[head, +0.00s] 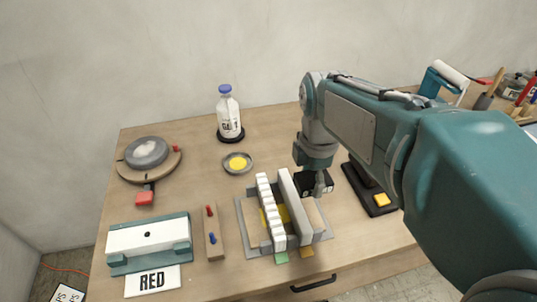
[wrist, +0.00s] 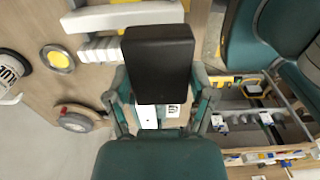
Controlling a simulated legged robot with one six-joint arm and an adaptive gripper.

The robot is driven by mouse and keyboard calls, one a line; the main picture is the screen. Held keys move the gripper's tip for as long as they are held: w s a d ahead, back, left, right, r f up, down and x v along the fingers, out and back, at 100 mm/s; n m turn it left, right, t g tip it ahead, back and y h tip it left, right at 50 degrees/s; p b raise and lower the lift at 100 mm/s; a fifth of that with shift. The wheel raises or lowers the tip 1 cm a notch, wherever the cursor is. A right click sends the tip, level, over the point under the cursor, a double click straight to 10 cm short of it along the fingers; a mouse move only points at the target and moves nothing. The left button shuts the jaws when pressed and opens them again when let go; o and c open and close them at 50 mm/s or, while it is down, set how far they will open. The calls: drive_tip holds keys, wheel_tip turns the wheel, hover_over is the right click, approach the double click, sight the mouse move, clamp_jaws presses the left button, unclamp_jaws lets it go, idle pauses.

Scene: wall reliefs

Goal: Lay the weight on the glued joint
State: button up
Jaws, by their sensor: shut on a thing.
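My gripper (head: 317,186) hangs just right of the glued joint in the head view. In the wrist view its two fingers (wrist: 158,104) are shut on a black block, the weight (wrist: 158,50). The weight is held up and hides part of what lies beyond it. The joint (head: 284,213) is two pale bars, one toothed, standing on a grey jig plate (head: 247,244) with yellow patches around them. The bars also show at the top of the wrist view (wrist: 122,18), apart from the weight. My gripper and arm partly cover the jig's right side in the head view.
A glue bottle (head: 229,115) and a yellow dish (head: 238,163) stand behind the jig. A round turntable (head: 170,170), a white block in a teal holder (head: 150,238) and a switch panel (head: 214,243) are left. A black base with a yellow button (head: 382,200) is right.

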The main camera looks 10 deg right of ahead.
drive_tip(key=w+a+f, duration=0.4)
drive_tip(key=w+f, duration=0.2)
drive_tip(key=f, duration=0.4)
drive_tip(key=shift+w+a, duration=0.2)
drive_tip(key=shift+w, duration=0.15)
drive_tip(key=shift+d+f, duration=0.2)
drive_tip(key=shift+f, duration=0.4)
drive_tip(key=o, duration=1.3)
drive_tip(key=shift+a, duration=0.1)
drive_tip(key=shift+c, duration=0.2)
